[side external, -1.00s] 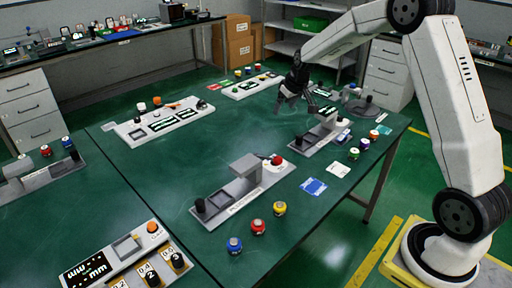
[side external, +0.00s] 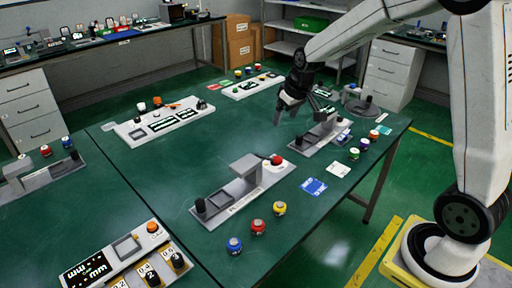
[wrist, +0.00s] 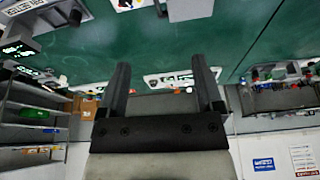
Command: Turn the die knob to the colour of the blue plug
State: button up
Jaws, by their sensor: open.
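My gripper (side external: 289,112) is open and empty, above the green table. In the wrist view its two fingers (wrist: 162,78) stand apart with nothing between them. A blue plug (side external: 235,245) stands on the front of the table, beside a red plug (side external: 258,226) and a yellow plug (side external: 279,208). A grey fixture with a red ball-topped part (side external: 277,160) and a black knob (side external: 201,206) stands behind them. I cannot tell which part is the die knob.
A panel with an orange button (side external: 152,227) and several black knobs is at the lower left. A white panel (side external: 160,121) lies farther back. Small coloured plugs (side external: 354,153) and a blue card (side external: 313,186) lie near the right edge.

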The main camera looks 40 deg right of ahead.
jog(key=shift+s+a, duration=0.35)
jog(key=shift+s, duration=0.05)
jog(key=w+d+f+n+y, duration=0.1)
jog(key=w+d+f+n, duration=0.2)
jog(key=d+f, duration=0.3)
jog(key=w+d+f+n+y, duration=0.1)
jog(key=w+d+f+n, duration=0.3)
jog(key=f, duration=0.8)
jog(key=shift+w+d+f+y, duration=0.3)
jog(key=shift+w+d+y, duration=0.1)
jog(key=shift+w+d, duration=0.5)
jog(key=shift+f, duration=0.1)
jog(key=shift+x, duration=3.8)
